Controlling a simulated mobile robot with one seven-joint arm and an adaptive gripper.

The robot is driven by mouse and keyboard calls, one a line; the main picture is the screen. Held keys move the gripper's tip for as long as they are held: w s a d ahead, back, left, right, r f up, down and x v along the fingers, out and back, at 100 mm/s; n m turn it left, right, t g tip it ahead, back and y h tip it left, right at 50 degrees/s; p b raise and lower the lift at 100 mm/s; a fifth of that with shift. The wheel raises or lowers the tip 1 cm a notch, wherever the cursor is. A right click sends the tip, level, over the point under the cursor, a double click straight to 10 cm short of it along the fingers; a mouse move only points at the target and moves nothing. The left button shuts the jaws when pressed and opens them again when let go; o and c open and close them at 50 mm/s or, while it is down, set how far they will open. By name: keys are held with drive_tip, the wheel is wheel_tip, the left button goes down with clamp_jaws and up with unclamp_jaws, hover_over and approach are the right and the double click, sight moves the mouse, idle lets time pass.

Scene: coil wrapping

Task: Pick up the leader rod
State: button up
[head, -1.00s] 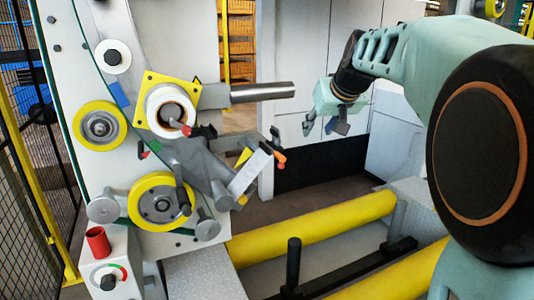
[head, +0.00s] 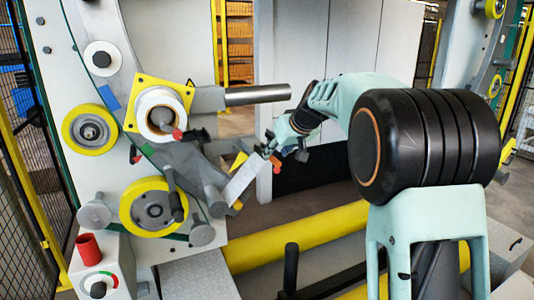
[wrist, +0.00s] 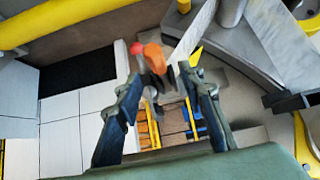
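My gripper (head: 285,150) is just right of and above the rod in the head view. In the wrist view my gripper (wrist: 160,82) has its two fingers wide apart, with nothing held. Whether a finger touches the rod I cannot tell.
The wrapping ring carries yellow rollers (head: 90,128) and a white roll (head: 160,112). A steel mandrel (head: 258,94) juts out above the rod. Yellow rollers (head: 300,236) lie below, near a black upright post (head: 291,266). A dark gap and grey cabinets stand behind.

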sight(274, 157)
drive_tip(key=shift+x, duration=1.5)
drive_tip(key=shift+w+r, duration=0.1)
drive_tip(key=shift+c, duration=0.3)
clamp_jaws()
